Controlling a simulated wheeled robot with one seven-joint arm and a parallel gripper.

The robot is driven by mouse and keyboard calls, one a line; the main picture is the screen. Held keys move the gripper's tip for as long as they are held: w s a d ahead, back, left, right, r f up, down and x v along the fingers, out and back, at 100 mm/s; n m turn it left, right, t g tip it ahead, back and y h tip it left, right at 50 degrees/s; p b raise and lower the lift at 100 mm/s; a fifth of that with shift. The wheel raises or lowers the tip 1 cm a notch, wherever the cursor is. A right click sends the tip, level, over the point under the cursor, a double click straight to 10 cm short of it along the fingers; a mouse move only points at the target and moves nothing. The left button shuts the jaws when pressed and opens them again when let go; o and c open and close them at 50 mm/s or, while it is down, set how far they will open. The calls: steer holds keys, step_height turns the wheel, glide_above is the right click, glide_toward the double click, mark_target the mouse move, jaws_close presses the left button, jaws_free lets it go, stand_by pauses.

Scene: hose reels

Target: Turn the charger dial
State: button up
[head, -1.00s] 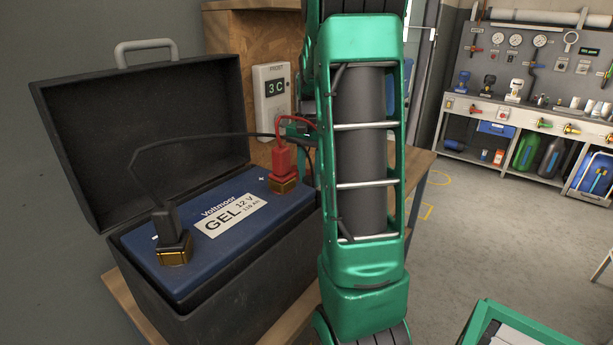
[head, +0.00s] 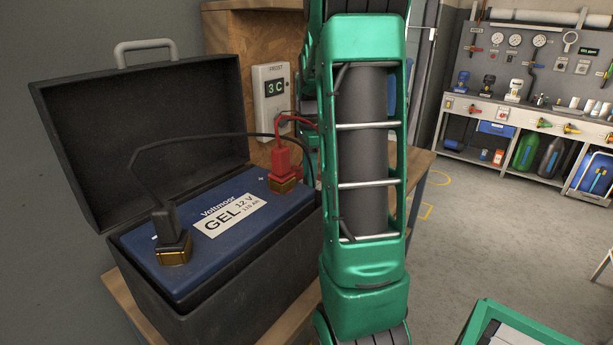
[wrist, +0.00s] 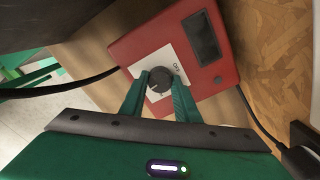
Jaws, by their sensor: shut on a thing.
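The charger (wrist: 207,52) is a red box with a dark display, seen in the wrist view. Its dark round dial (wrist: 158,80) sits on a pale plate with an "OFF" mark beside it. My gripper (wrist: 158,88) has its two green fingers on either side of the dial, shut on it. In the head view my green arm hides the charger and the gripper. A blue battery (head: 235,240) stands in an open black case (head: 150,130), with a red clamp (head: 283,165) on one terminal and a black clamp (head: 168,228) on the other.
A "FROST" meter (head: 272,103) reading 3 C hangs on the wooden panel behind the battery. Black and red cables run behind my arm. A workbench (head: 530,120) with gauges stands far right, with open floor before it.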

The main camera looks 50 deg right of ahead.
steer(key=shift+w+a+r+m, duration=0.1)
steer(key=shift+w+m, duration=0.2)
steer(key=shift+m, duration=0.3)
steer(key=o, duration=0.9)
steer(key=shift+o, duration=0.7)
steer(key=shift+s, duration=0.1)
step_height(320, 180, up, 11)
steer(key=shift+f, duration=0.2)
